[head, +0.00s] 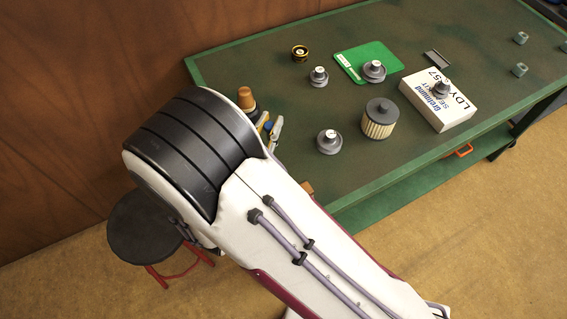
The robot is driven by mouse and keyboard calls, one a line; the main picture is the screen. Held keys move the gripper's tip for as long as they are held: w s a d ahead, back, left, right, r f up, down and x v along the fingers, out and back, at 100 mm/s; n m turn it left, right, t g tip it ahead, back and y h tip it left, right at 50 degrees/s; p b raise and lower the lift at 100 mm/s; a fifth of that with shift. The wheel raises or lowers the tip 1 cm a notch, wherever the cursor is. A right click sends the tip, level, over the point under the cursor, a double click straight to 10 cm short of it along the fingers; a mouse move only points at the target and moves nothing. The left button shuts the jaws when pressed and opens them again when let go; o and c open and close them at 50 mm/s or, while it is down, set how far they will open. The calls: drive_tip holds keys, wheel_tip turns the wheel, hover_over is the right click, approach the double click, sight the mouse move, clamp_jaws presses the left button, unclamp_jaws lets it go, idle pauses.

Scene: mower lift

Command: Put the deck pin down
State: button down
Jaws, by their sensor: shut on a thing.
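I cannot tell which thing, if any, is the deck pin. Several similar grey flanged metal parts with short round stems stand on the green bench (480,45). One grey part (319,77) is at the back left. Another grey part (374,71) sits on a green card (352,57). Another grey part (328,142) stands nearer the front. One more grey part (441,90) sits on a white box (430,110).
A pleated filter (379,120) stands between the front grey part and the box. A black and gold ring (299,53) and a small grey tray (434,58) lie farther back. A stool (150,237) stands on the floor.

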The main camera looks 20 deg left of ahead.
drive_tip(key=shift+s+d+r+m+h, duration=0.15)
drive_tip(key=shift+d+m+h, duration=0.3)
drive_tip(key=shift+d+h, duration=0.35)
drive_tip(key=shift+s+d+m+h, duration=0.1)
drive_tip(key=shift+d+m+h, duration=0.45)
drive_tip(key=shift+d, duration=0.45)
drive_tip(key=shift+f, duration=2.95)
drive_tip(key=shift+f, duration=0.15)
drive_tip(key=shift+f, duration=1.7)
drive_tip(key=shift+f, duration=0.2)
drive_tip(key=c, duration=1.9)
unclamp_jaws()
